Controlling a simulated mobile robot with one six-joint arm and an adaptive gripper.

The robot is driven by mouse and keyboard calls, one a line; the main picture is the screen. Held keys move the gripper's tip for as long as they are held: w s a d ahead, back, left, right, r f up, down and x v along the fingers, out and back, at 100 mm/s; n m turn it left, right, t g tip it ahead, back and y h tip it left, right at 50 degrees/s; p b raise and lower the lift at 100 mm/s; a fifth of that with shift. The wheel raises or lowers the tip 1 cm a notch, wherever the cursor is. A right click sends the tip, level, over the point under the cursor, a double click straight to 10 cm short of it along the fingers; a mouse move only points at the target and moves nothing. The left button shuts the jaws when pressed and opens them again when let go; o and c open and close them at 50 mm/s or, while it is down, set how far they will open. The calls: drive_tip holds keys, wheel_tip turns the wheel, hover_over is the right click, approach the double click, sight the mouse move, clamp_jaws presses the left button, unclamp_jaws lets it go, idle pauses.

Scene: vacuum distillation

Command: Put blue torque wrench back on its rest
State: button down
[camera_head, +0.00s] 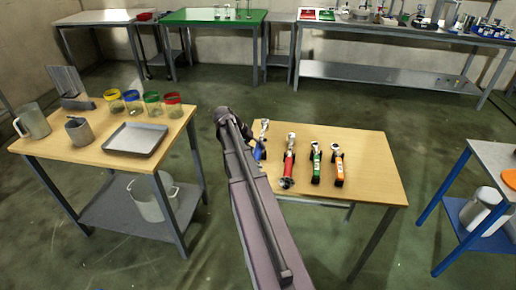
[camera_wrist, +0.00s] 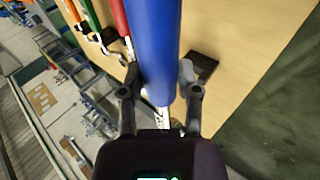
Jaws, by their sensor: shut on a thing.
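The blue torque wrench (camera_wrist: 155,45) fills the upper middle of the wrist view, its blue handle running between the fingers of my gripper (camera_wrist: 160,84), which is shut on it. In the head view the blue wrench (camera_head: 259,147) shows at the left end of the wooden table (camera_head: 375,150), partly hidden by my arm. A dark block (camera_wrist: 203,66), possibly part of a rest, lies on the table right of the handle in the wrist view. Whether the wrench touches any rest is hidden. My gripper is hidden behind my arm in the head view.
Red (camera_head: 289,160), green (camera_head: 316,163) and orange (camera_head: 337,166) wrenches lie in a row to the right. The table's right part is clear. At left, another table (camera_head: 85,157) holds a metal tray (camera_head: 136,140), jars and mugs.

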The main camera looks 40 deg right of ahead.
drive_tip(key=shift+f+b, duration=1.4)
drive_tip(key=shift+f, duration=0.2)
drive_tip(key=shift+f+b, duration=1.6)
idle(0.7)
drive_tip(key=shift+c, duration=1.2)
unclamp_jaws()
drive_tip(key=shift+a, duration=0.1)
drive_tip(key=shift+r, duration=0.2)
wheel_tip(320, 180, up, 9)
drive_tip(key=p, duration=0.9)
drive_tip(key=shift+f, duration=0.15)
